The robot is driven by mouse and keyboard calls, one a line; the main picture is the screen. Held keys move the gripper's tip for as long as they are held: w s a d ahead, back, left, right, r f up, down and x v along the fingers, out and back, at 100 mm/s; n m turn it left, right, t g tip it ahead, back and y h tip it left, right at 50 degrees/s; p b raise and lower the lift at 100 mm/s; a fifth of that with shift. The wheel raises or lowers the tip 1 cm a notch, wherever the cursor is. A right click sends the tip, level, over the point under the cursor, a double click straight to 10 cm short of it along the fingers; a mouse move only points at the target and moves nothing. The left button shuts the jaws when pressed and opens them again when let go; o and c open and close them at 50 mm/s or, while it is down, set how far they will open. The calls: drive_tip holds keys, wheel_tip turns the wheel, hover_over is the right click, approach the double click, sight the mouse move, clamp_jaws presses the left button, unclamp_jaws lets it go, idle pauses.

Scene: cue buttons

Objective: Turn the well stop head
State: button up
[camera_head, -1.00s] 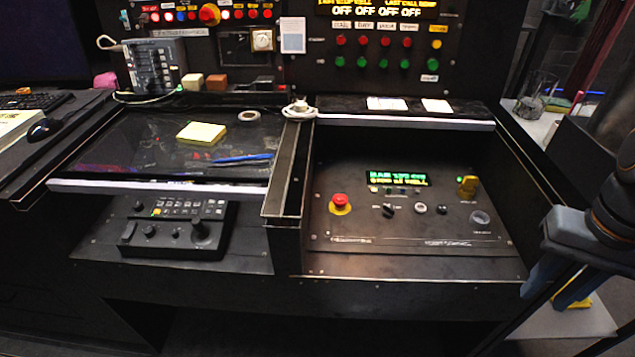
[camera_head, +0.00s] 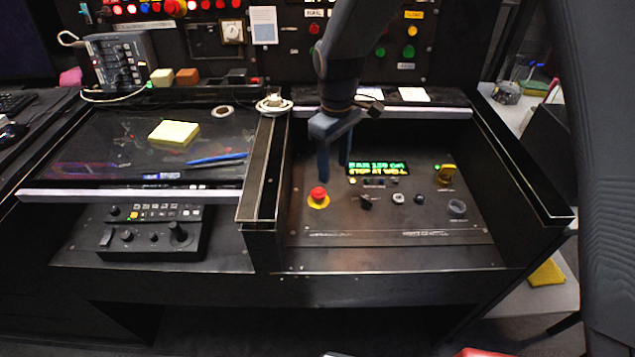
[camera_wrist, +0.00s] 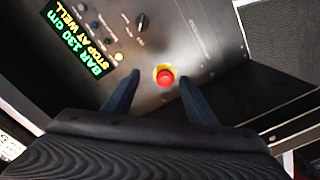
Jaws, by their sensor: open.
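The well stop head, a red mushroom knob (camera_head: 318,193) on a yellow ring, sits at the left of the sloped black panel (camera_head: 430,228). It also shows in the wrist view, where the red knob (camera_wrist: 165,77) appears between my two fingertips. My gripper (camera_head: 334,168) is open and empty, with its fingers pointing down at the panel close to the knob. In the wrist view my gripper (camera_wrist: 160,79) has one finger on each side of the knob. I cannot tell whether a finger touches it.
A lit display (camera_head: 377,168) reads "STOP AT WELL". A dark divider wall (camera_head: 262,180) stands left of the panel, and another wall (camera_head: 520,170) stands right.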

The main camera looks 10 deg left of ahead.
sight(318, 191)
drive_tip(key=a, duration=0.2)
drive_tip(key=a+f+n, duration=0.1)
drive_tip(key=shift+a, duration=0.35)
drive_tip(key=shift+a+f, duration=0.2)
drive_tip(key=shift+f, duration=0.15)
drive_tip(key=shift+d+f+p, duration=0.1)
drive_tip(key=shift+f+p, duration=0.65)
drive_tip(key=shift+f, duration=2.85)
